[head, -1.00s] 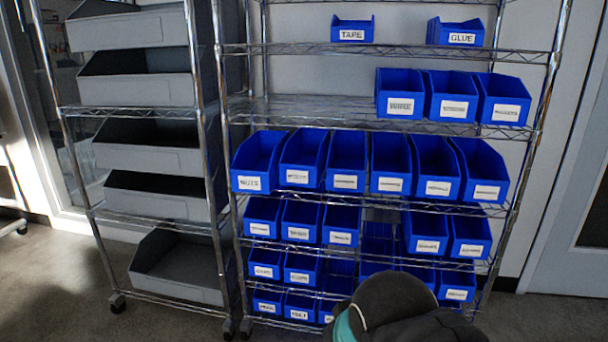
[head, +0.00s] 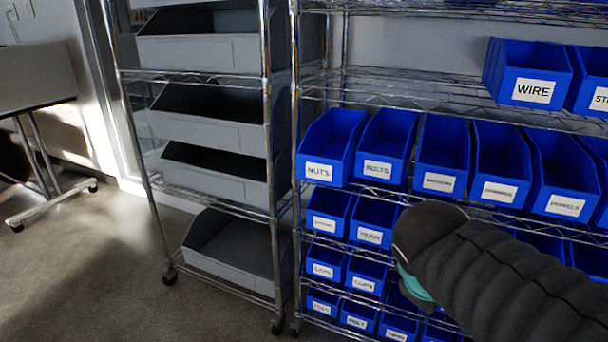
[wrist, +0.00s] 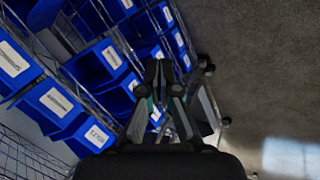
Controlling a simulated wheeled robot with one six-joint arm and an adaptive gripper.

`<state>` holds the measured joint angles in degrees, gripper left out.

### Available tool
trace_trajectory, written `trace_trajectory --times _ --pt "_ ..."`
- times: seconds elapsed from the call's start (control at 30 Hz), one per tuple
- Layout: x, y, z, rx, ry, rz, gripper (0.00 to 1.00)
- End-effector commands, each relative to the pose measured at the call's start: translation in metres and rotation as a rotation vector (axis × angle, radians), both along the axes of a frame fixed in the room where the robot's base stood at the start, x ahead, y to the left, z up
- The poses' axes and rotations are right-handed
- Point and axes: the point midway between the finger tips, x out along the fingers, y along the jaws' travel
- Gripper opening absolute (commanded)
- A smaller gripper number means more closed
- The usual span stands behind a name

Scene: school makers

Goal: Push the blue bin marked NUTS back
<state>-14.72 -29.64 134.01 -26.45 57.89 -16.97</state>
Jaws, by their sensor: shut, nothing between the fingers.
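The blue bin marked NUTS (head: 343,130) stands at the left end of the middle row of the wire shelf, with its white label facing me. The blue BOLTS bin (head: 390,130) is right beside it. In the head view my dark arm is in front of the lower bins, right of and below the NUTS bin; the fingertips are hidden.
Lower rows hold more labelled blue bins. A WIRE bin (head: 533,72) sits on the shelf above, with empty wire shelf (head: 410,103) to its left. A rack with grey bins (head: 200,50) stands left of the blue bins. Grey floor (head: 95,270) is open at the left.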

Motion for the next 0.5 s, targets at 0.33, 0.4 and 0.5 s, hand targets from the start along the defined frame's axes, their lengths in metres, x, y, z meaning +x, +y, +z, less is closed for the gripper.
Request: trace_trajectory --times 0.33,0.4,0.5 --pt "0.141 0.091 0.020 -0.994 0.140 0.779 0.00" --pt "0.162 0.129 0.029 -1.191 0.145 0.887 0.00" --pt "0.181 0.184 0.041 -1.438 0.139 0.994 0.00"
